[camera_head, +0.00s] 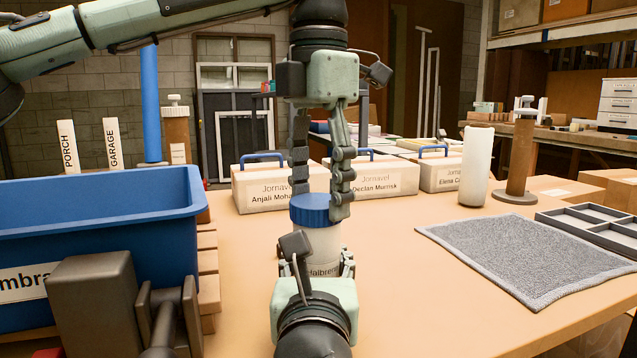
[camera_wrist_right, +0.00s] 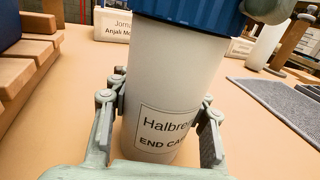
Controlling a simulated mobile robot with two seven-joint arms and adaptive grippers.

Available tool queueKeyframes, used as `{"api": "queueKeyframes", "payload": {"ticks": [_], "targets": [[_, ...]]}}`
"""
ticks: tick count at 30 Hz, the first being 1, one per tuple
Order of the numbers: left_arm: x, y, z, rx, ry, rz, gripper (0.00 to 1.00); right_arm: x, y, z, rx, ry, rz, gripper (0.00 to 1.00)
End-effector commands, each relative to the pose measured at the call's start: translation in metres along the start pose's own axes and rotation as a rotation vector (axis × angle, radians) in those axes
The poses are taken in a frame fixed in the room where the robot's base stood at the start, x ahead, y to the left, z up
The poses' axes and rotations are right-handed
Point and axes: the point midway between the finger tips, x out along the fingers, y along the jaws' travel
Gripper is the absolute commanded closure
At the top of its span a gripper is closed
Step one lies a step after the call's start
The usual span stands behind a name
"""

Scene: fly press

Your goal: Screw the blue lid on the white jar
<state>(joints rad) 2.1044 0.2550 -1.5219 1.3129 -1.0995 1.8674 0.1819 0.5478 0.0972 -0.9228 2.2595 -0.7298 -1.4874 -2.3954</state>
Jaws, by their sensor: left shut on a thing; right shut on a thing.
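The white jar (camera_head: 322,245) stands upright on the table in the middle of the head view. Its label shows part of "Halbre" and "END CA" in the right wrist view (camera_wrist_right: 152,95). The blue lid (camera_head: 310,208) is on top of the jar; whether its thread is engaged cannot be told. It also shows at the top of the right wrist view (camera_wrist_right: 190,10). My left gripper (camera_head: 318,205) comes from above, shut on the lid. My right gripper (camera_head: 318,268) is low at the near side, its fingers shut around the jar's body.
A blue bin (camera_head: 100,215) stands on the left, with a grey metal press part (camera_head: 95,305) before it. Labelled boxes (camera_head: 375,178) stand behind the jar. Table between jar and mat is clear.

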Motion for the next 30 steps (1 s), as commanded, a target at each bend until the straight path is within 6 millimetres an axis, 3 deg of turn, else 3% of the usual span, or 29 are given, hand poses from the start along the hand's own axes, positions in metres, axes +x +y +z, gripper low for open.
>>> {"api": "queueKeyframes", "payload": {"ticks": [17,18,23,30], "targets": [[0.012,0.000,0.000,0.000,-0.001,-0.001,0.50,0.000,0.000,0.000,0.000,0.000,0.000,0.92],[0.011,0.000,0.000,0.000,-0.001,0.000,0.38,0.000,0.000,0.000,0.000,0.000,0.000,0.92],[0.011,0.000,0.000,0.000,-0.001,0.000,0.18,0.000,0.000,0.000,0.000,0.000,0.000,0.92],[0.011,0.000,0.000,0.000,-0.001,0.000,0.17,0.000,0.000,0.000,0.000,0.000,0.000,0.93]]}}
